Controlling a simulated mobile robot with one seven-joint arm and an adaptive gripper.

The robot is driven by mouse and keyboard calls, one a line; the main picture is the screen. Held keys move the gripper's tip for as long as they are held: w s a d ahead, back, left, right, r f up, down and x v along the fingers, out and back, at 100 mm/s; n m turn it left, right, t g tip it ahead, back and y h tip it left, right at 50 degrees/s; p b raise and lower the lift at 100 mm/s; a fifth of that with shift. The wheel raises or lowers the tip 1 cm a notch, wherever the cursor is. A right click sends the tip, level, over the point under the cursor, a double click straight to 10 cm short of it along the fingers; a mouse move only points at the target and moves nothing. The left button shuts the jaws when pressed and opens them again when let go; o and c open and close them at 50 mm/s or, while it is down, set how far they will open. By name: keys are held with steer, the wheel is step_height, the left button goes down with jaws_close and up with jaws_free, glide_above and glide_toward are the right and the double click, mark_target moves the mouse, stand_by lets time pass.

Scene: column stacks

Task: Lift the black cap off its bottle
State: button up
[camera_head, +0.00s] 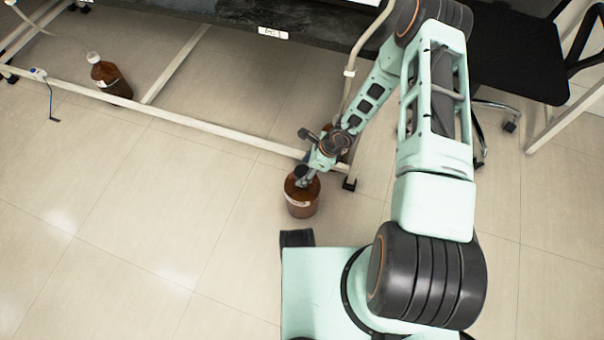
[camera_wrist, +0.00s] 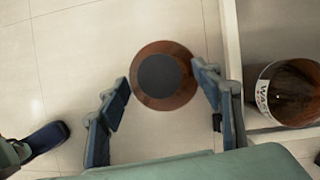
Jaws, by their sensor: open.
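The brown bottle (camera_head: 302,203) stands upright on the floor in front of the low white rail. In the wrist view, I look down on its round black cap (camera_wrist: 160,76), which sits on the bottle, with the brown shoulder (camera_wrist: 160,104) showing around it. My gripper (camera_wrist: 160,78) is open, with one finger on each side of the cap and visible gaps to both. In the head view, my gripper (camera_head: 304,178) is right over the bottle top and largely hides the cap. I cannot tell how far the fingertips reach down.
Another brown bottle with a white label (camera_wrist: 292,93) stands beyond the rail (camera_wrist: 232,40), close to the right finger. A white-capped brown bottle (camera_head: 111,80) stands far left. A dark bench (camera_head: 262,18) is above. Floor left of the bottle is clear.

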steer(key=shift+a+f, duration=0.15)
steer(key=shift+f, duration=0.2)
steer(key=shift+c, duration=0.5)
steer(key=c, duration=0.7)
steer(key=shift+c, duration=0.4)
steer(key=shift+r, duration=0.15)
